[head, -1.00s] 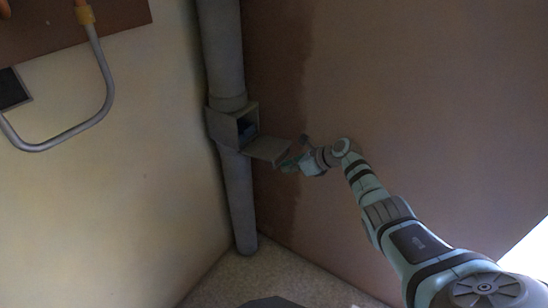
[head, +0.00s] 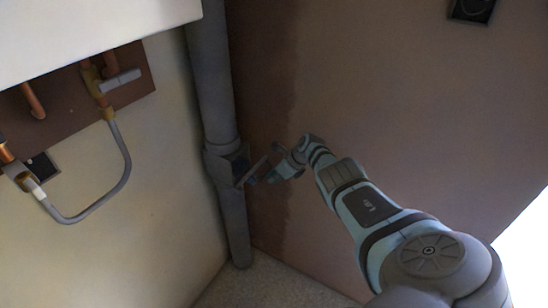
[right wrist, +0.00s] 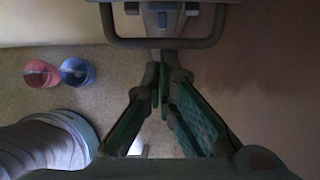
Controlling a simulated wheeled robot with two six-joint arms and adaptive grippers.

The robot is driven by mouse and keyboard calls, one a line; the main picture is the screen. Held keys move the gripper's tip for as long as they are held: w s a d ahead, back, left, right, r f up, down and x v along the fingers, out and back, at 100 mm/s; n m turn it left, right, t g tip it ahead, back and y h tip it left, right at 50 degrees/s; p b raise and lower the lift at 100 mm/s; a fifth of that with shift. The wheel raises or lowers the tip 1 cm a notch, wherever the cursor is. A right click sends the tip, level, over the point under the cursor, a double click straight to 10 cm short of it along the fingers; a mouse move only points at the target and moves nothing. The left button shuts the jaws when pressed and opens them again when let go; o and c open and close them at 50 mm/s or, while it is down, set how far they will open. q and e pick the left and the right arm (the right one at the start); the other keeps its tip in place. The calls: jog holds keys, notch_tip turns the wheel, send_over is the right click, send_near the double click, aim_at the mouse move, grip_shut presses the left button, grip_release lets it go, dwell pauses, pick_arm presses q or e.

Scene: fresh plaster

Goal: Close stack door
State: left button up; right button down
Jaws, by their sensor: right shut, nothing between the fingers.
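The grey stack pipe (head: 212,85) runs down the corner, with a boxy grey opening (head: 218,165) partway along it. Its door (head: 256,170) is a flat grey flap on the right of the box, tilted steeply upward and partly open. My right gripper (head: 272,177) is at the outer side of the door, very close to it; I cannot tell if they touch. In the right wrist view the fingers (right wrist: 160,75) are together and empty, just below a dark U-shaped bar (right wrist: 165,43) and grey parts. My left gripper is not in view.
Copper pipes and a grey hose (head: 122,160) hang on the left wall. A pink bucket (right wrist: 40,73) and a blue bucket (right wrist: 76,71) stand on the floor. The right wall is bare beside the stack, with a dark wall box (head: 472,10) high up.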

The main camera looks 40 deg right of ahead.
aim_at(265, 174)
jog(key=w+r, duration=0.1)
jog(key=w+a+r+b, duration=0.1)
jog(key=w+r, duration=0.1)
jog(key=shift+w+r, duration=0.1)
jog(key=shift+r, duration=0.1)
jog(key=w+b, duration=0.1)
jog(key=b, duration=0.1)
jog(key=w+r+b, duration=0.1)
jog(key=b, duration=0.2)
jog(key=w+a+r+b, duration=0.1)
jog(key=b, duration=0.2)
jog(key=shift+w+a, duration=0.1)
jog(key=shift+w, duration=0.15)
jog(key=shift+w+r+b, duration=0.2)
jog(key=shift+r+b, duration=0.25)
jog(key=shift+b, duration=0.1)
jog(key=shift+a, duration=0.1)
